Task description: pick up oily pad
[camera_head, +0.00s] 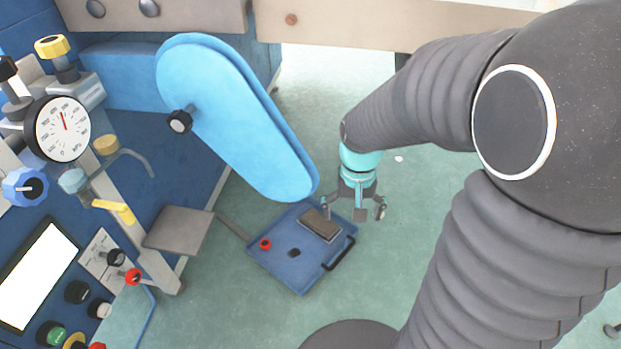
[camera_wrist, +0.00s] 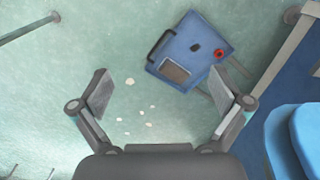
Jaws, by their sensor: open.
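The oily pad appears to be the dark brown rectangular pad (camera_head: 320,225) lying on a blue tray (camera_head: 302,274) on the green floor. In the wrist view the pad (camera_wrist: 174,71) lies near the lower edge of the tray (camera_wrist: 182,45), beyond my fingers. My gripper (camera_head: 353,212) is open and empty, close to the right of the pad in the head view. In the wrist view both fingers of my gripper (camera_wrist: 160,88) are spread wide. They appear apart from the pad and tray. The pad is in plain view.
The tray also holds a red round part (camera_head: 265,244) and a small dark part (camera_head: 294,253), and has a black handle (camera_head: 341,254). A blue machine with a rounded light-blue cover (camera_head: 230,110) and a grey plate (camera_head: 180,230) stand left. White bits (camera_wrist: 142,113) lie on open floor.

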